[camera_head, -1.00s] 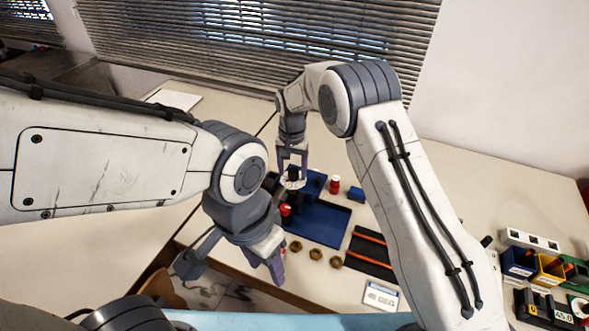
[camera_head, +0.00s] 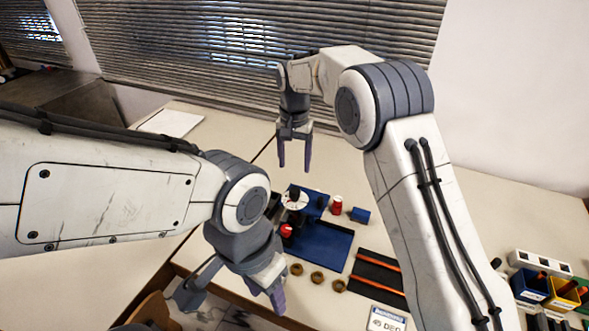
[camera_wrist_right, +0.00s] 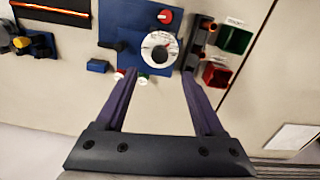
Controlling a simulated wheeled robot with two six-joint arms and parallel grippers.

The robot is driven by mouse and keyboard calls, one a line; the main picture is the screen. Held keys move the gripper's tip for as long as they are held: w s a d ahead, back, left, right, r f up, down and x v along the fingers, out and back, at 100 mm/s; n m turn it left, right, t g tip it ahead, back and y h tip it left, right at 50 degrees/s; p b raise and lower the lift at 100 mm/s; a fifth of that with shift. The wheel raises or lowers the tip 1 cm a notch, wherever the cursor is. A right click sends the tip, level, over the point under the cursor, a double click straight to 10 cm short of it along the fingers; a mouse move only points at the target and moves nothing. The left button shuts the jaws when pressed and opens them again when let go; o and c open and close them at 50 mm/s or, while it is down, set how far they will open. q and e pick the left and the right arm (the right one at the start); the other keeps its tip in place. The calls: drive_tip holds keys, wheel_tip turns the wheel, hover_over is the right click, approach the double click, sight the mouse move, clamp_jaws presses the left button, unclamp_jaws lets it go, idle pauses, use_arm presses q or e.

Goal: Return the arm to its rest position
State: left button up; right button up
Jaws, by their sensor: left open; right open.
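My right gripper (camera_head: 294,167) is open and empty, raised behind and above the gauge rig. In the right wrist view, its two fingers (camera_wrist_right: 157,75) are spread wide with nothing between them. The white dial (camera_head: 295,201) with a black knob stands on the blue rig plate (camera_head: 322,246). The dial (camera_wrist_right: 159,50) also shows beyond the fingertips in the wrist view, apart from them. My left gripper (camera_head: 264,291) is open in front of the rig, partly hidden by its own wrist. A red knob (camera_head: 287,230) sits near the plate's left edge.
A red cylinder (camera_head: 337,205) and small blue block (camera_head: 360,215) stand right of the dial. Brass nuts (camera_head: 317,277), a black mat (camera_head: 378,278) and a label card (camera_head: 386,319) lie in front. Bins (camera_head: 530,286) stand far right. Blinds (camera_head: 230,60) hang behind the table.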

idle(0.3)
drive_tip(key=s+a+r+n, duration=0.1)
drive_tip(key=s+r+n, duration=0.2)
drive_tip(key=s, duration=0.5)
drive_tip(key=s+r+n, duration=0.2)
drive_tip(key=s+r, duration=0.2)
drive_tip(key=s, duration=0.4)
drive_tip(key=s+d+f+n, duration=0.1)
drive_tip(key=s+d+n, duration=0.1)
drive_tip(key=s, duration=0.8)
drive_tip(key=s+d+f+n+y, duration=0.1)
drive_tip(key=s+d+f+n, duration=0.1)
drive_tip(key=s, duration=0.8)
drive_tip(key=d+n, duration=0.1)
drive_tip(key=d, duration=0.1)
drive_tip(key=shift+s+d+f+n, duration=0.15)
drive_tip(key=shift+d+n, duration=0.15)
drive_tip(key=shift+d, duration=0.1)
idle(0.3)
